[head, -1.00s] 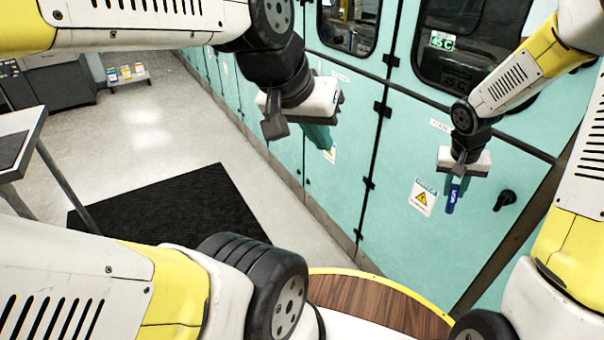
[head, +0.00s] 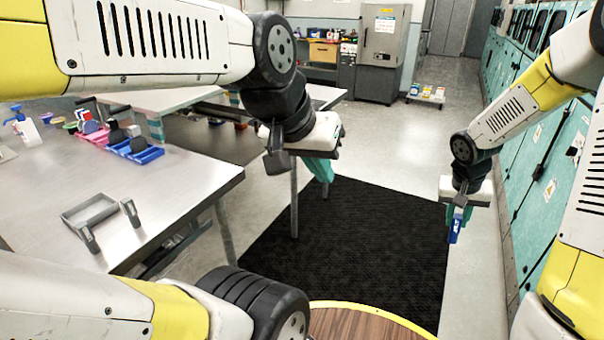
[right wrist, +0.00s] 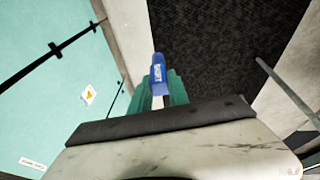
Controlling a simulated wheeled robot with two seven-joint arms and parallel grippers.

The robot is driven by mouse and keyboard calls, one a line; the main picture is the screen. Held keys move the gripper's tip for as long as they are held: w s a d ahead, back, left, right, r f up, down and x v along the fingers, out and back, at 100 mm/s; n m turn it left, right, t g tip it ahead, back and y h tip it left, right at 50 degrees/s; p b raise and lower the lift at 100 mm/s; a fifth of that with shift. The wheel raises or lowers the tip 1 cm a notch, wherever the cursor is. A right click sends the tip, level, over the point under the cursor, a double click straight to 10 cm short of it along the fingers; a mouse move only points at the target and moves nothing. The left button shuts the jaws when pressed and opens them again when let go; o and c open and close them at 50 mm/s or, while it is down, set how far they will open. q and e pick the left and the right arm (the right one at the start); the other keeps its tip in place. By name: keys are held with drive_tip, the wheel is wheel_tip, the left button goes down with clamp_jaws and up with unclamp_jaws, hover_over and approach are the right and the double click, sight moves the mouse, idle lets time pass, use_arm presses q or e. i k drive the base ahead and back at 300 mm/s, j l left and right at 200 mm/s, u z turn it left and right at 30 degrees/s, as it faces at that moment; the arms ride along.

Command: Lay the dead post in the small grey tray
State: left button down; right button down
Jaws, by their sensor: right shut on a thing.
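A blue post (head: 456,228) with a white marking is held in my right gripper (head: 458,212); I take it to be the dead post. It points down, in the air over the floor. In the right wrist view the post (right wrist: 158,70) sits between the teal fingers. The small grey tray (head: 92,207) lies on the steel table at the left, far from my right gripper. Its visible floor looks empty. My left gripper (head: 320,167) hangs above the black mat, apart from the tray; its finger gap does not show.
The steel table (head: 190,185) carries a blue rack (head: 133,150) with dark upright pieces, a pink rack and a spray bottle (head: 24,122). A black mat (head: 345,250) covers the floor; teal cabinets (head: 535,150) line the right.

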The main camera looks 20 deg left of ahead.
sight(92, 214)
drive_tip(key=l+u, duration=0.1)
drive_tip(key=u, duration=0.9)
drive_tip(key=k+l+u, duration=0.1)
drive_tip(key=u, duration=0.9)
drive_tip(key=k+l, duration=0.05)
